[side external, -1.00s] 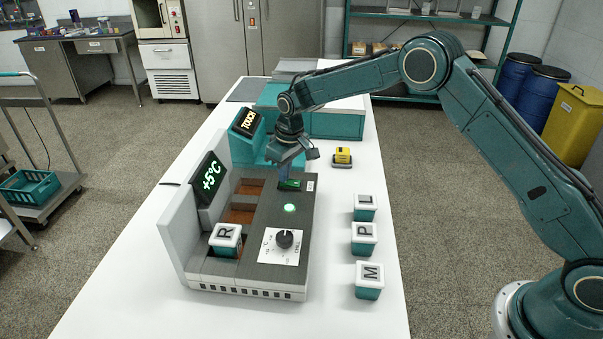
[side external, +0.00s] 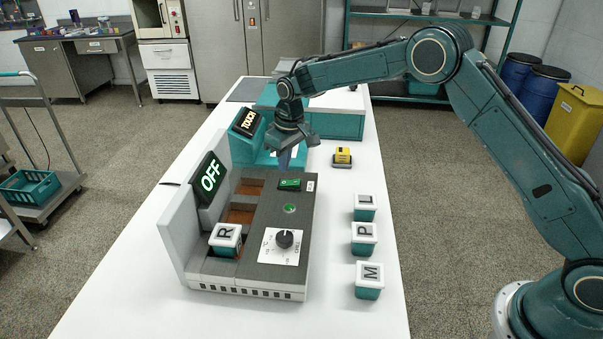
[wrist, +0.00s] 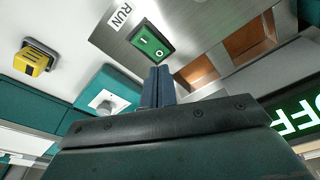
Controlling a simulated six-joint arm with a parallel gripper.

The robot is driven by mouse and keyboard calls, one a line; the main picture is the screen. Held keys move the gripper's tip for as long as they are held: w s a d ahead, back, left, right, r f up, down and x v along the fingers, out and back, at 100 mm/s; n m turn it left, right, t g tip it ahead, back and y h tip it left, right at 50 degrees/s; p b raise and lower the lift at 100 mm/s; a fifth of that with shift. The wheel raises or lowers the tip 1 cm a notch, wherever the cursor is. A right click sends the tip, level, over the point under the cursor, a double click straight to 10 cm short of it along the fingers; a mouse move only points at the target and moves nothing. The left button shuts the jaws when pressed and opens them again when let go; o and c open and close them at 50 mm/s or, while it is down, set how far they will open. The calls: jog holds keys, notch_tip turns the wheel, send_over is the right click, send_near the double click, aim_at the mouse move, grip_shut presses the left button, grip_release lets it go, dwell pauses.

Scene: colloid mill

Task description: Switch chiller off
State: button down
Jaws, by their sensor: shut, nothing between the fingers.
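The chiller (side external: 262,272) is a grey box on the white table. Its display (side external: 209,177) reads OFF in pale letters. A green rocker switch (side external: 290,185) sits at the far end of its dark top panel, and it also shows in the wrist view (wrist: 151,41) with I and O marks. A round green lamp (side external: 290,208) below the switch looks dim. A dial (side external: 285,239) is nearer the front. My gripper (side external: 284,166) is shut and empty, above and just beyond the switch, apart from it. In the wrist view its fingertips (wrist: 158,72) are together below the switch.
A block marked R (side external: 226,238) sits in a chiller bay; other bays are empty. Blocks L (side external: 365,207), P (side external: 364,238) and M (side external: 369,280) stand to the right.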

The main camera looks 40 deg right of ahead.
aim_at(285, 182)
jog(key=shift+r, duration=1.75)
jog(key=shift+r, duration=0.15)
jog(key=s+d+r+m+t, duration=0.1)
jog(key=s+d+r, duration=0.2)
jog(key=s+r, duration=0.65)
jog(key=s+d+r+t, duration=0.1)
jog(key=s+d+r, duration=0.1)
jog(key=s+r, duration=0.75)
jog(key=s+d+f+m+t, duration=0.1)
jog(key=s, duration=1.1)
jog(key=s+d+f+m, duration=0.1)
jog(key=s+d+f, duration=0.1)
jog(key=s, duration=1)
jog(key=shift+t, duration=0.4)
